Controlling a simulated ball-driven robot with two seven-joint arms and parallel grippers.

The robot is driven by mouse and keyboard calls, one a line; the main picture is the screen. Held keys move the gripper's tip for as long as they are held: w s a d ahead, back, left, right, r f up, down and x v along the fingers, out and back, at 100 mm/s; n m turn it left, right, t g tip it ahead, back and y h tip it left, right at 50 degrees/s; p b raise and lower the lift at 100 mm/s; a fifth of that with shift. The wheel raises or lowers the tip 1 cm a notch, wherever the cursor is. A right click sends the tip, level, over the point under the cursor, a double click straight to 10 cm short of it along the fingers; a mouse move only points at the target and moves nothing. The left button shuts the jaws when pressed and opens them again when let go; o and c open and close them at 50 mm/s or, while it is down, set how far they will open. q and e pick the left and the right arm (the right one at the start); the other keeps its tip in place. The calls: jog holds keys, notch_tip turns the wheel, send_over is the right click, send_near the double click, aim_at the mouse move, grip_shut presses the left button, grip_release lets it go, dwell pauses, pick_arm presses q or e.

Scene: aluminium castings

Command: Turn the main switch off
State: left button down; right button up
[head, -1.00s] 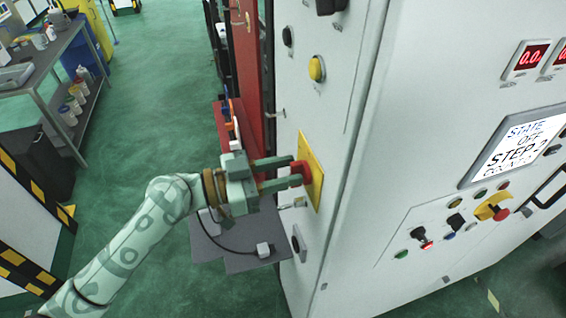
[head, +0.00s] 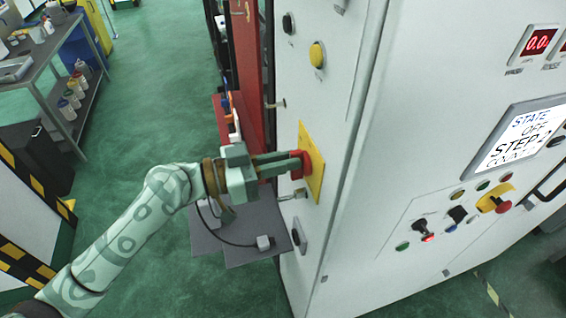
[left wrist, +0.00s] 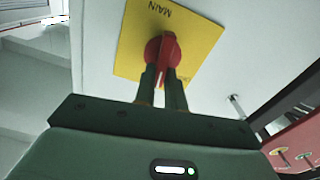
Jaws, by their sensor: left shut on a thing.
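The main switch (head: 301,166) is a red handle on a yellow plate (head: 316,176), on the side of the pale cabinet. My left gripper (head: 294,164) is shut on the red handle, with its fingers reaching in from the left. In the left wrist view the handle (left wrist: 165,46) stands between the two fingertips, pointing along them. The plate there reads "MAIN" upside down and is tilted relative to my gripper. The handle's exact position against its markings cannot be read. My right gripper is not in view.
A grey platform (head: 230,230) lies below my gripper. Green floor is open at left.

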pick_arm(q)
jog(key=shift+w+a+f+n+b, duration=0.15)
jog(key=shift+n+b, duration=0.25)
jog(key=shift+n, duration=1.25)
jog(key=shift+w+f+n+b, duration=0.15)
jog(key=shift+n+b, duration=0.3)
jog(key=shift+n, duration=1.25)
jog(key=shift+w+a+n+b, duration=0.1)
jog(key=shift+w+n+b, duration=0.25)
jog(key=shift+n, duration=1.3)
jog(key=shift+s, duration=0.1)
jog(key=c, duration=1.5)
grip_release()
jog(key=shift+o, duration=0.2)
jog(key=b+v, duration=0.8)
jog(key=v, duration=0.8)
